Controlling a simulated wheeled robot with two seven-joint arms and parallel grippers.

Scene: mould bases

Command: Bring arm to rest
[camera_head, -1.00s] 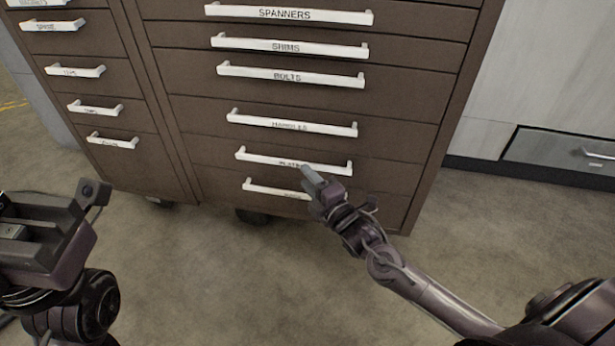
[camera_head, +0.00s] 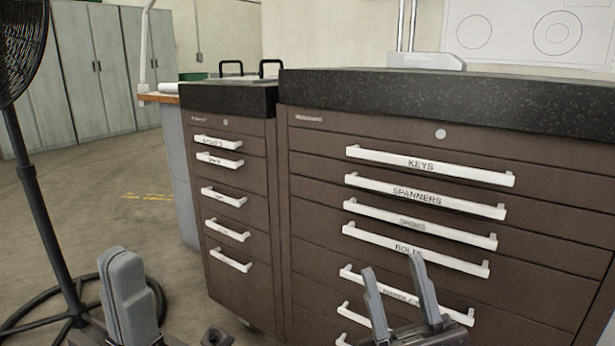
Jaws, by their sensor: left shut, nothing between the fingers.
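My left gripper (camera_head: 125,262) is at the lower left, pointing up. Its fingers are together with nothing between them. My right gripper (camera_head: 393,264) is at the bottom, right of centre, pointing up in front of the brown drawer cabinet (camera_head: 315,235). Its two fingers are apart and the gap is empty. It covers part of the lower drawer handles. Most of both arms is below the picture, and I cannot tell how far the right fingers are from the cabinet.
The cabinet's visible labelled drawers look shut, including the keys drawer (camera_head: 430,164). Its dark top (camera_head: 450,95) runs along the back right. A black stand fan (camera_head: 35,190) is at the far left. Open floor (camera_head: 135,215) lies between fan and cabinet.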

